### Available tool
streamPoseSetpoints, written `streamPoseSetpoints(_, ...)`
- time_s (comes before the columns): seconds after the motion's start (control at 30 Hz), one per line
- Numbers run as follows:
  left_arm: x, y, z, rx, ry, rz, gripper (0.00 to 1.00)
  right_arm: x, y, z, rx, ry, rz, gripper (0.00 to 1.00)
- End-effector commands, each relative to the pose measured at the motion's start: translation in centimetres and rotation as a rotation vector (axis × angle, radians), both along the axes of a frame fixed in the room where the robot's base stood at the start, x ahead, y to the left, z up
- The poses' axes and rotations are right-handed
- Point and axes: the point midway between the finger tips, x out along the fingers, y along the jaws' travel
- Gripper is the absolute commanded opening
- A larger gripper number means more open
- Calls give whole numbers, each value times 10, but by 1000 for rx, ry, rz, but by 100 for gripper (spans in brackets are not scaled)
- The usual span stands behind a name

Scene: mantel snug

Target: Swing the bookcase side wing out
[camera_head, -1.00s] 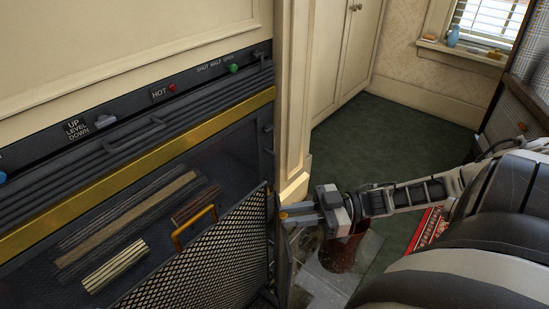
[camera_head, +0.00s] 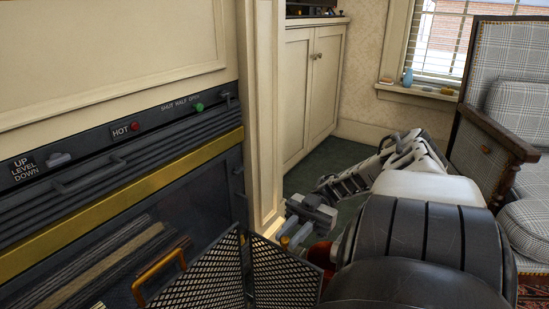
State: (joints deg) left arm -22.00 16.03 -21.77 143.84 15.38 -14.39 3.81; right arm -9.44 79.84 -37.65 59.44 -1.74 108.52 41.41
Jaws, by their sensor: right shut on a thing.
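A black mesh fire screen stands before the fireplace; its front panel (camera_head: 207,280) has a brass handle (camera_head: 158,274). Its side wing (camera_head: 284,279) is a mesh panel hinged at the front panel's right edge, standing at an angle to it and reaching right. My right gripper (camera_head: 289,239) is shut on the wing's upper outer edge; the exact grip is partly hidden by the fingers. The lower part of the wing runs out of view. No bookcase shows clearly. My left gripper is not in view.
The fireplace has a brass strip (camera_head: 110,209) and a dark control panel (camera_head: 130,130). A cream pillar (camera_head: 262,150) stands just behind the wing. A cream cupboard (camera_head: 310,95) fills the alcove. A plaid armchair (camera_head: 515,110) stands at right. Green carpet (camera_head: 335,155) shows between.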

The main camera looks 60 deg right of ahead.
Motion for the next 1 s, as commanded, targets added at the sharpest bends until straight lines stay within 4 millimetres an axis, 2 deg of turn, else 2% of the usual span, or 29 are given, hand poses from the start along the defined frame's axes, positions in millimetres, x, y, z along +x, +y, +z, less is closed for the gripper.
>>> streamPoseSetpoints(0.47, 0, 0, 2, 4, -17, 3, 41, -4, -4, -1, -3, 3, 10, 0)
streamPoseSetpoints(0.5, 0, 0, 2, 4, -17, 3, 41, -4, -4, -1, -3, 3, 10, 22)
streamPoseSetpoints(0.57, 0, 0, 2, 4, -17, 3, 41, -4, -4, -1, -2, 3, 10, 39)
streamPoseSetpoints(0.87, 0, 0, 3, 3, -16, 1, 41, -3, -3, 1, -1, 1, 10, 40)
streamPoseSetpoints(0.97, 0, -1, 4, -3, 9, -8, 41, -4, -3, 7, -2, 2, 10, 40)
streamPoseSetpoints(1.0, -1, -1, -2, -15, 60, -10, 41, -4, -4, 11, -2, 2, 10, 40)
